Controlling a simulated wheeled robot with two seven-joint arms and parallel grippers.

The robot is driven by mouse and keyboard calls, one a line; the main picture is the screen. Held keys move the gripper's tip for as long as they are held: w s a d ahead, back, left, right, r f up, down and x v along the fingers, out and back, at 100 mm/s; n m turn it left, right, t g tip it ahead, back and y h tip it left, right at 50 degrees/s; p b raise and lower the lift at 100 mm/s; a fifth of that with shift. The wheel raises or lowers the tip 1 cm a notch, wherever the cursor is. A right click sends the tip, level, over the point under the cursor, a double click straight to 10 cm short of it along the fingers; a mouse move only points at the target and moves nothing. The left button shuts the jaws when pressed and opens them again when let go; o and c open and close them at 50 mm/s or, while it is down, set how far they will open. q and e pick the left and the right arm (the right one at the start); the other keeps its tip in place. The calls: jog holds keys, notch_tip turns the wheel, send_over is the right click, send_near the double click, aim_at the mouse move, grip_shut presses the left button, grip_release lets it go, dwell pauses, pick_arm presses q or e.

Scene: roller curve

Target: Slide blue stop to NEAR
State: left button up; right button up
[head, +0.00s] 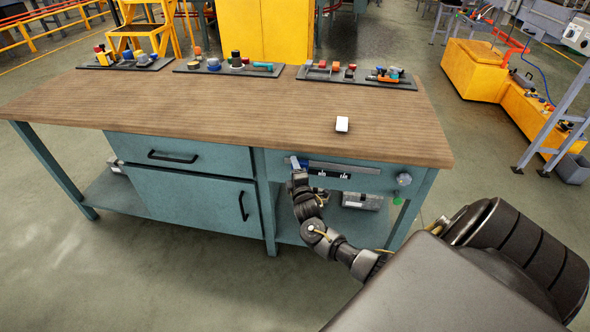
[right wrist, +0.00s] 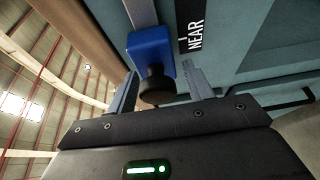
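The blue stop (head: 294,163) is at the left end of the grey rail (head: 343,168) on the bench front. In the right wrist view, the blue stop (right wrist: 151,48) carries a dark round knob (right wrist: 156,86). The NEAR label (right wrist: 194,38) is beside the rail, slightly offset along it from the stop. My right gripper (head: 295,172) is at the stop. Its fingers, seen in the right wrist view (right wrist: 158,83), stand open on either side of the knob, with gaps visible. My left gripper is out of view.
A round knob (head: 404,180) is right of the rail. A drawer (head: 180,154) and cupboard door (head: 190,200) are to the left.

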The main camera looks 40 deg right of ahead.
jog(key=shift+s+a, duration=0.15)
jog(key=shift+s, duration=0.45)
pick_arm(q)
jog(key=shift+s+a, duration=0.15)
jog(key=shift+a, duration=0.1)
pick_arm(e)
jog(key=v, duration=0.9)
jog(key=shift+s+a, duration=0.25)
jog(key=shift+s, duration=0.05)
